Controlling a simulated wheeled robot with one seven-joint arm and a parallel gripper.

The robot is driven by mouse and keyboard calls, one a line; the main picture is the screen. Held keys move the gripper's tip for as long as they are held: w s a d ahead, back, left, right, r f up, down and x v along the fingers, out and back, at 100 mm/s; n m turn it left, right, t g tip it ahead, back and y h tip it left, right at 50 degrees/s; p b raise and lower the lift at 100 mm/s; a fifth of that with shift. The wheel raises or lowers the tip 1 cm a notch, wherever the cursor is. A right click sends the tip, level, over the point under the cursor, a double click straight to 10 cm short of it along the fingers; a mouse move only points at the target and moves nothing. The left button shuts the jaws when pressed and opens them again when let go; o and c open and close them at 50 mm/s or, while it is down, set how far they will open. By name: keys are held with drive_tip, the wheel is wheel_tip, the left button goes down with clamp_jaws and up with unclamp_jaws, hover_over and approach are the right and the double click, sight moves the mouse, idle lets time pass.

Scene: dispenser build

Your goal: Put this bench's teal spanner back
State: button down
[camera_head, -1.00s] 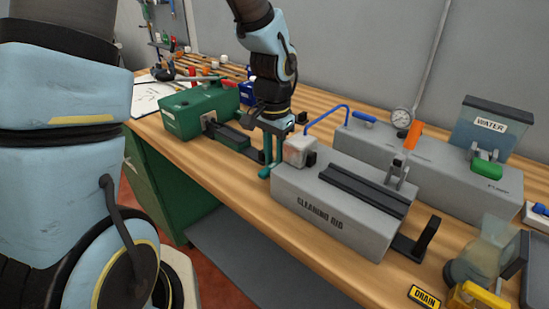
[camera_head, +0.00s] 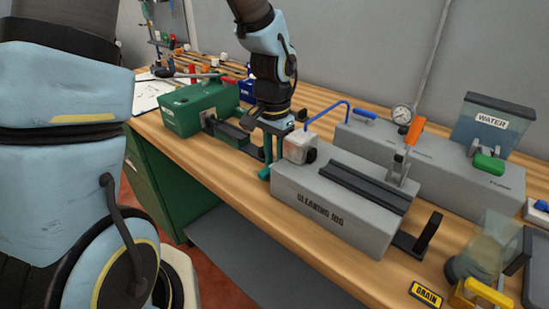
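My gripper (camera_head: 270,158) points down at the left end of the grey cleaning rig (camera_head: 330,212), close to its clear block. Teal parts hang below the gripper's dark body, with a blunt lower end beside the rig's left corner. I cannot tell whether these are my fingers or the teal spanner held in them, nor whether the gripper is open or shut. No other teal spanner can be made out. A tool board (camera_head: 163,28) with several hanging tools stands at the far back left, small and partly cut off.
A green machine (camera_head: 198,108) stands left of my gripper. A grey pump unit (camera_head: 440,160) with a gauge, an orange-handled lever (camera_head: 410,140) and a water tank (camera_head: 488,125) stand behind and right. A clear flask (camera_head: 480,255) is at front right.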

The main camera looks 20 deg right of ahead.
drive_tip(key=shift+f, duration=0.35)
drive_tip(key=c, duration=0.6)
unclamp_jaws()
drive_tip(key=shift+o, duration=0.4)
drive_tip(key=shift+o, duration=1.3)
drive_tip(key=shift+r, duration=0.1)
drive_tip(key=shift+d+r+p, duration=0.1)
drive_tip(key=shift+r+p, duration=2.9)
drive_tip(key=shift+r, duration=0.45)
